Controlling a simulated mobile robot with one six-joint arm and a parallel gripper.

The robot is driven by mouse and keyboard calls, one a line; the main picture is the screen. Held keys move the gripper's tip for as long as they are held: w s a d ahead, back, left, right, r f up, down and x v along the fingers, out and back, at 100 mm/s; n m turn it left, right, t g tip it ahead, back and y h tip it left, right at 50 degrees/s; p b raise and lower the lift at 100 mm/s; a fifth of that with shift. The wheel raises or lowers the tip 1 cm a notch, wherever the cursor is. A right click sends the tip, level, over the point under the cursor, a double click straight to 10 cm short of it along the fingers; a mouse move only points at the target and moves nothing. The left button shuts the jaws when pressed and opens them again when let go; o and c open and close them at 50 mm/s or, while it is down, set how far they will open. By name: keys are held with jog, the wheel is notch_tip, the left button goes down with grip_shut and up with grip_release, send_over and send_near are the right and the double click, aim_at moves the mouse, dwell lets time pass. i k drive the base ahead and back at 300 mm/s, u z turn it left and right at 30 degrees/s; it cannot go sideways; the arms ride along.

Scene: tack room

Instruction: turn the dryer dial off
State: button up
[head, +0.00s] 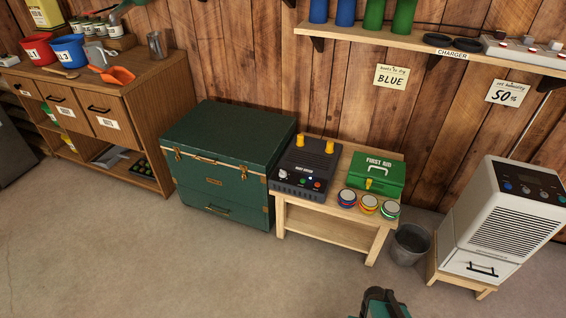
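The boot dryer (302,166) is a dark box with two yellow pegs on top. It sits on the left of a low wooden table. A pale round dial (283,174) shows at the left of its sloped front panel; which way it points is too small to read. Small green, white and red spots, lights or buttons, show to the right of the dial. A teal and black part of my arm shows at the bottom edge, well in front of the table. My gripper's fingers do not show.
A green trunk (225,150) stands close left of the low table (330,229). A green first aid box (377,176) and several striped round tins share the tabletop. A grey bin (410,243) and a white dehumidifier (505,220) stand to the right. The floor in front is clear.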

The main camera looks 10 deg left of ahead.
aim_at(282, 175)
jog(key=u, duration=0.4)
jog(key=i, duration=1.05)
jog(key=u, duration=0.55)
